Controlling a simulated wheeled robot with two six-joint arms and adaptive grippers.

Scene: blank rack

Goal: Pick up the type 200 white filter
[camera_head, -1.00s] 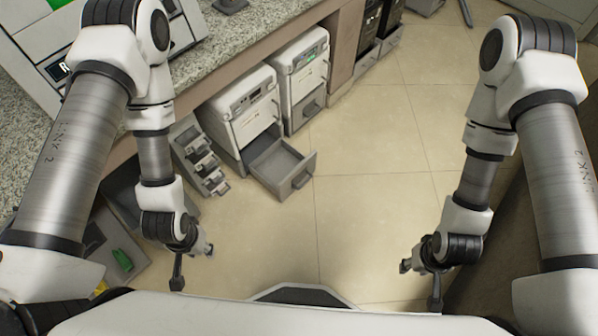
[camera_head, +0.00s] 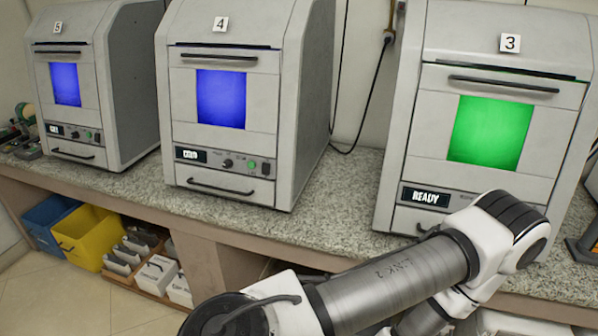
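No label reading type 200 shows, and I cannot tell any thing as the white filter for sure. Several white and grey box-like items (camera_head: 156,273) sit in a low wooden tray (camera_head: 134,287) under the counter, at the lower left of the head view. They are too small to read, and the ones at the right are partly cut off by the shelf and my arm. One of my arms crosses the lower right, but its gripper is out of view. The other gripper is also out of view.
Grey machines labelled 5 (camera_head: 110,60), 4 (camera_head: 255,90) and 3 (camera_head: 490,90) stand on the granite counter (camera_head: 320,215). Machine 3 reads READY with a green window; 4 and 5 have blue windows. Yellow (camera_head: 85,237) and blue (camera_head: 46,222) bins stand left of the tray.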

